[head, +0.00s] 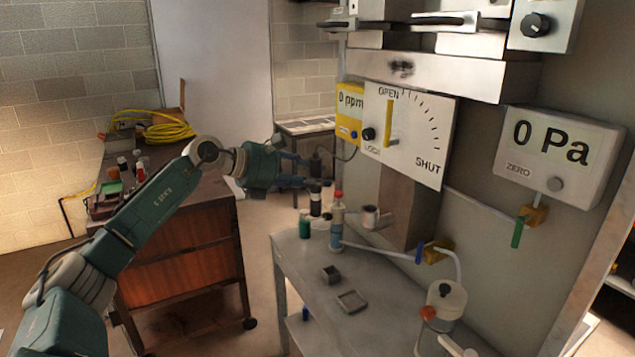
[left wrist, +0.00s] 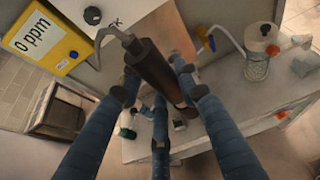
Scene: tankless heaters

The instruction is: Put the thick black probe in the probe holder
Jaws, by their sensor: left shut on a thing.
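The thick black probe (head: 316,166) is between the fingers of my left gripper (head: 308,172), above the back of the grey bench. In the left wrist view the probe (left wrist: 158,72) is a dark cylinder with a thin grey cable at one end, and the left gripper (left wrist: 160,85) is shut on it. A small dark square block with an open top (head: 330,273) stands on the bench, below and in front of the gripper. I cannot tell for sure whether this is the probe holder. My right gripper is not in view.
Several bottles (head: 336,220) stand at the back of the grey bench (head: 300,262). A shallow square dish (head: 352,301) lies near the block. A yellow meter (head: 348,112) reads 0 ppm. A clear jar (head: 445,300) and tubing stand at right. The bench front is mostly clear.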

